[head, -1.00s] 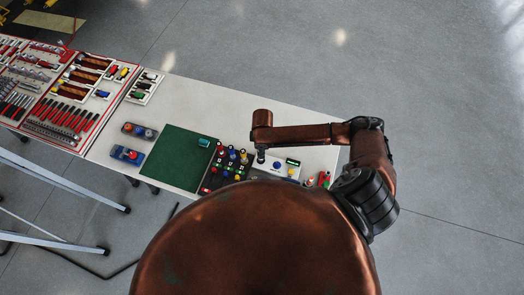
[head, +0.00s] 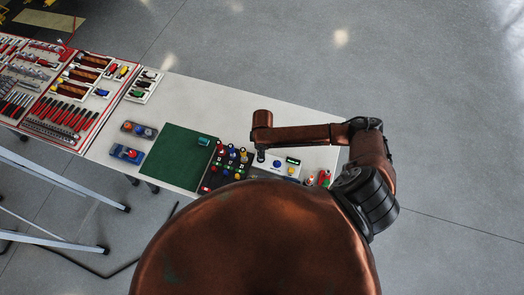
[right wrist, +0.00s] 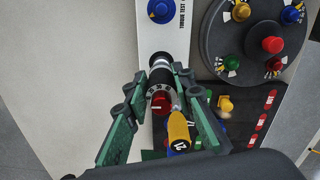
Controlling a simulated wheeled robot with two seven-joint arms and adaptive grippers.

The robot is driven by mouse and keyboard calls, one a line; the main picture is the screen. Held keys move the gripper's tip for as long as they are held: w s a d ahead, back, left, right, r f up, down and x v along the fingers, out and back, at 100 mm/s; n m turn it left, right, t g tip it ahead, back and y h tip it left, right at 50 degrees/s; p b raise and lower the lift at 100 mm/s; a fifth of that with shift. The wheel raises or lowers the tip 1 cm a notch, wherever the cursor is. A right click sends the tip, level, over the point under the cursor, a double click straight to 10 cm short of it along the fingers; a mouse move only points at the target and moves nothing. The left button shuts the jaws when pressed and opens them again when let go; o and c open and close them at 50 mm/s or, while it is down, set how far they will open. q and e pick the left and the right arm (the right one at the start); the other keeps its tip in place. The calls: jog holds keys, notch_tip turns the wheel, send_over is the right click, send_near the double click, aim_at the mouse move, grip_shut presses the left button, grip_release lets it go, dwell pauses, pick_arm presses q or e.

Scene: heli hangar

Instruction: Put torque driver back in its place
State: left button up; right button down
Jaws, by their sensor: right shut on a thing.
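In the right wrist view, my right gripper (right wrist: 160,76) has its green fingers shut on the torque driver (right wrist: 160,86). The driver has a dark body, a pale marked ring and a red end that faces the camera. Its far end reaches toward a white panel (right wrist: 150,35) lettered "TORQUE TEST" with a blue knob; whether it touches the panel I cannot tell. In the head view, my right gripper (head: 262,157) is small and partly hidden over the right part of the table, and the driver cannot be made out. My left gripper is not in view.
A yellow-ended tool (right wrist: 179,132) is close beside the right fingers. A grey round holder (right wrist: 245,45) with coloured knobs stands at right. A green mat (head: 175,158) lies on the white table (head: 215,105), left of a dark rack. Tool trays (head: 62,120) fill the left end.

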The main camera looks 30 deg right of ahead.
jog(key=c, duration=1.6)
grip_release()
notch_tip(320, 180, up, 8)
jog(key=p, duration=0.8)
jog(key=shift+f, duration=0.2)
